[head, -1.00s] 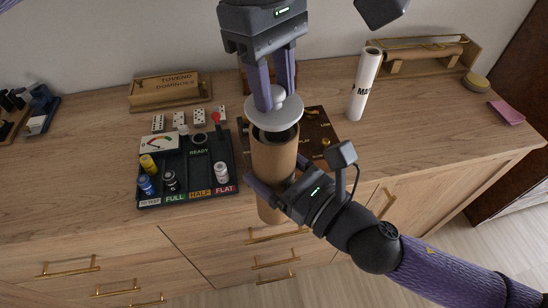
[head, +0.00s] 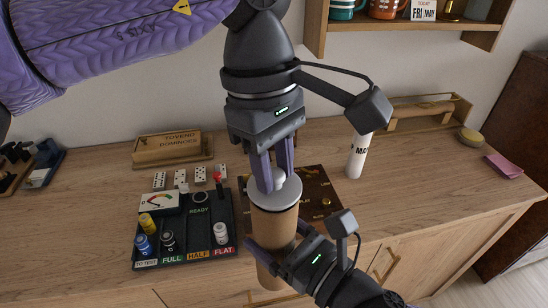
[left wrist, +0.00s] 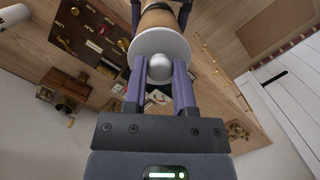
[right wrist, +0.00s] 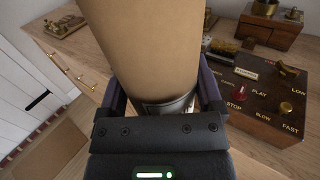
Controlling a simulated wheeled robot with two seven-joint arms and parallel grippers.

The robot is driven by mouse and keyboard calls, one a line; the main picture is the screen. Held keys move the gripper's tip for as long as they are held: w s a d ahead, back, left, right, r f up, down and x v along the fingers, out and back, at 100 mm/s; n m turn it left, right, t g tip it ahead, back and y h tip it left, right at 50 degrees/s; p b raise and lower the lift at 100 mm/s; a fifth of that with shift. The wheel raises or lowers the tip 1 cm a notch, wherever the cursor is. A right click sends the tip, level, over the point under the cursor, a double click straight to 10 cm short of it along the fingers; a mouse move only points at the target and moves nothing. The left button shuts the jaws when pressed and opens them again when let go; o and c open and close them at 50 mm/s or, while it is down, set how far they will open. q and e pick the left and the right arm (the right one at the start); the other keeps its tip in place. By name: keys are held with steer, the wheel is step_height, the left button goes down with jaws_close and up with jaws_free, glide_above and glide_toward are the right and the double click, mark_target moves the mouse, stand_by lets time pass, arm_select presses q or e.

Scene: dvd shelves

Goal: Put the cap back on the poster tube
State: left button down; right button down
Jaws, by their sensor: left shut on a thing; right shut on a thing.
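The brown cardboard poster tube (head: 272,229) stands upright at the front edge of the cabinet. My right gripper (head: 268,256) is shut around its lower part, and the tube fills the right wrist view (right wrist: 150,45). The pale cap (head: 274,193) with a round knob sits at the tube's top, with no gap visible from the head. My left gripper (head: 272,180) points down from above and is shut on the cap's knob. In the left wrist view the knob (left wrist: 160,68) lies between the fingers, with the tube (left wrist: 160,16) beyond the cap's disc.
A battery tray (head: 186,231) lies left of the tube. A dark control box (head: 314,190) is behind and to the right. A white cylinder (head: 358,155) marked "MA" stands farther right. The wooden cabinet top (head: 430,195) is clear at the right.

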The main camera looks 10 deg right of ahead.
arm_select(q)
steer(key=shift+f, duration=0.6)
steer(key=shift+c, duration=1.8)
jaws_free()
step_height(320, 180, up, 12)
steer(key=w+a, duration=0.1)
steer(key=shift+w, duration=0.2)
steer(key=shift+a+f, duration=0.1)
steer(key=shift+f, duration=0.05)
